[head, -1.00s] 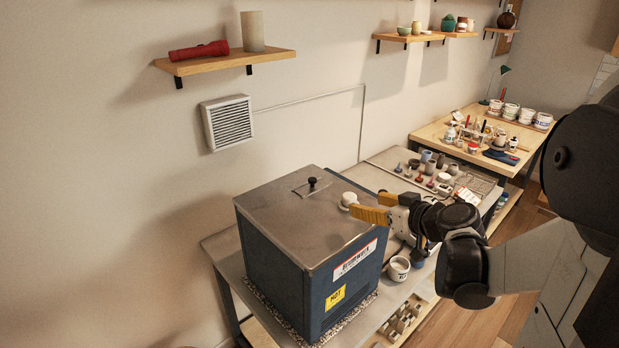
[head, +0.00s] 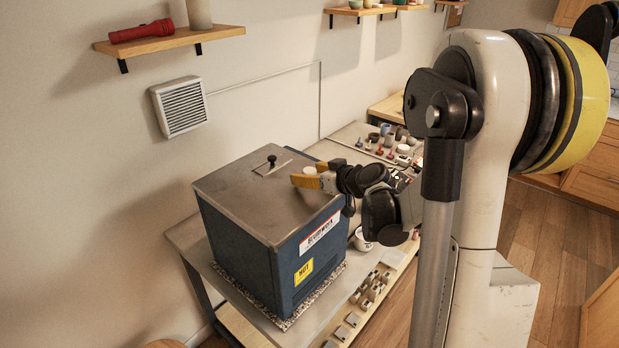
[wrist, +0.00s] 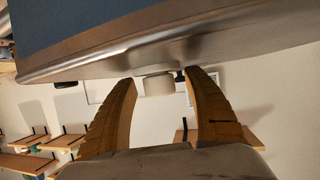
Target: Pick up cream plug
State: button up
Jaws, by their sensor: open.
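The cream plug (head: 310,171) is a small, pale round piece on the metal lid of the blue kiln, near the lid's right edge. In the wrist view the plug (wrist: 157,85) shows ahead between the two fingers, with a visible gap on each side. My gripper (head: 307,176) has yellow-orange fingers and is open, low over the lid, with the plug between them in the head view. In the wrist view my gripper (wrist: 160,88) holds nothing. The near finger partly hides the plug's lower part in the head view.
The kiln (head: 262,240) stands on a grey table. A black knob (head: 272,159) rises from its lid, left of the plug. A white mug (head: 362,240) stands beside the kiln below my arm. Small pottery pieces (head: 385,140) stand behind. A wall shelf (head: 170,39) hangs above.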

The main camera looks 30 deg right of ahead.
jog(key=c, duration=1.3)
jog(key=shift+r, duration=0.15)
